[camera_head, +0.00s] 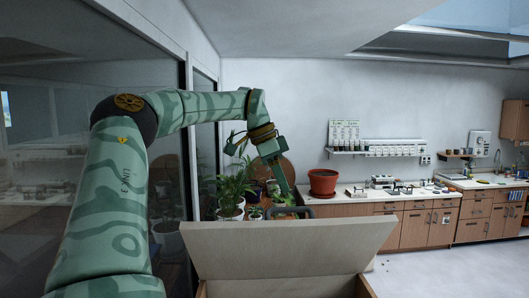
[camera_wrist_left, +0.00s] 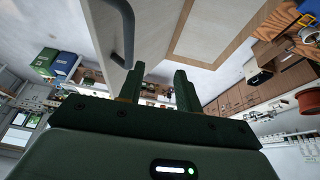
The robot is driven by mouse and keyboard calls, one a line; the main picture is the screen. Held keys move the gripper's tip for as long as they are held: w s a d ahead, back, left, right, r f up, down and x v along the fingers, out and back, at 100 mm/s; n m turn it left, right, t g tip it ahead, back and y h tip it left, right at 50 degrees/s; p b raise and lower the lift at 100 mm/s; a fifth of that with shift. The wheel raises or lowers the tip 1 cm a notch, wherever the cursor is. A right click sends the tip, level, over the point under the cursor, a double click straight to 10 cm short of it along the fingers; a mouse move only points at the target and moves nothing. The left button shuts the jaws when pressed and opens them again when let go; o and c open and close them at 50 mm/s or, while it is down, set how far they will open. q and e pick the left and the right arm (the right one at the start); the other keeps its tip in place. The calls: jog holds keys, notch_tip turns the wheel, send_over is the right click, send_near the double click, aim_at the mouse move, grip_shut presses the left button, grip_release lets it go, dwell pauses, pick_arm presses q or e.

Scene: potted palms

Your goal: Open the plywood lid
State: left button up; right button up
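The plywood lid (camera_head: 290,250) is a pale panel standing tilted up at the bottom centre of the head view, raised off its box. A dark bar handle (camera_head: 291,211) sits at its upper edge. In the left wrist view the lid (camera_wrist_left: 152,38) is a pale panel with the grey handle (camera_wrist_left: 123,28) on it. My left gripper (camera_head: 287,190) is just above the handle in the head view. In the left wrist view its two fingers (camera_wrist_left: 160,78) are apart with nothing held between them; the handle lies beyond the left finger. My right gripper is not in view.
The wooden box rim (camera_head: 364,287) shows below the lid. Potted palms (camera_head: 232,190) and a terracotta pot (camera_head: 322,183) stand behind, near a counter with drawers (camera_head: 415,222). A glass wall (camera_head: 50,130) runs along the left. Floor at right is mostly clear.

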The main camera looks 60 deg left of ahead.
pick_arm(q)
jog(key=s+a+f+p+v, duration=0.1)
jog(key=a+v, duration=0.1)
jog(key=v, duration=1.1)
jog(key=shift+s+r+p, duration=0.2)
jog(key=shift+p, duration=0.1)
